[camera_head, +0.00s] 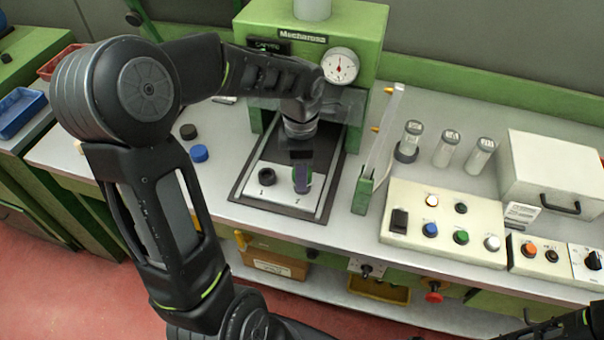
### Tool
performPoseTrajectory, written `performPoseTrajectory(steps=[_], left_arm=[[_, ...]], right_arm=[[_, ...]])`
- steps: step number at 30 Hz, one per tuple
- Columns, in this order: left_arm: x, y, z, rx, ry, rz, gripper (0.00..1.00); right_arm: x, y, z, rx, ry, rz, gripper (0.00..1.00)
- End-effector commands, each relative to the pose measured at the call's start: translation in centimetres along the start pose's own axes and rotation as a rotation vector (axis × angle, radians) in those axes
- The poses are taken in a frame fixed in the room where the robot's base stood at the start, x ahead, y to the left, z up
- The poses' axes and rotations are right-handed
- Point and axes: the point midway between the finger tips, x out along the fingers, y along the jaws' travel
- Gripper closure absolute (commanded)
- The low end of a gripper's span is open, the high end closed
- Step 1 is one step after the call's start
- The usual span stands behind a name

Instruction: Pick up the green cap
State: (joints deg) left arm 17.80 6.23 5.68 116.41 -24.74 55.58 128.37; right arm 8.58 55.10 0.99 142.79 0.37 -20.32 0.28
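My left gripper (302,178) points down over the light plate of the green press, at its right-hand position. A green cap (309,180) shows as a thin green edge around and behind the purplish fingers, and most of it is hidden. The fingers are at the cap, but I cannot tell whether they are closed on it. A black cap (267,176) stands on the same plate to the left. Part of my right arm shows at the bottom right corner; its gripper is out of view.
A blue cap (199,153) and a dark cap (188,131) stand on the bench left of the press (372,30). A clear upright guard (382,140) stands close on the right. Glass vials (446,148), a button panel (444,222) and a white box (555,170) lie further right.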

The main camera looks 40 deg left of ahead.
Motion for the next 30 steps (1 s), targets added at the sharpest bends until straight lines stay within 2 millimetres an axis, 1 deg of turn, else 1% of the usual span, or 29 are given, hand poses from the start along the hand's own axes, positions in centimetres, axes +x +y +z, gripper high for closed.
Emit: performPoseTrajectory(steps=[1,2,16,25,28,30], left_arm=[[0.0,0.0,0.0,0.0,0.0,0.0,0.54],[0.0,0.0,0.0,0.0,0.0,0.0,0.56],[0.0,0.0,0.0,0.0,0.0,0.0,0.94],[-0.3,0.0,0.0,0.0,0.0,0.001,0.95],[-1.1,0.1,0.1,0.0,-0.001,0.003,0.95],[-2.0,0.1,0.0,0.0,-0.001,0.004,0.95]], right_arm=[[0.0,0.0,0.0,0.0,0.0,0.0,0.32],[0.0,0.0,0.0,0.0,0.0,0.0,0.32],[0.0,0.0,0.0,0.0,0.0,0.0,0.32],[0.1,0.0,0.0,0.0,0.0,0.0,0.32],[0.2,0.1,0.0,0.0,0.001,0.0,0.32],[0.4,0.1,-0.1,-0.001,0.001,-0.001,0.32]])
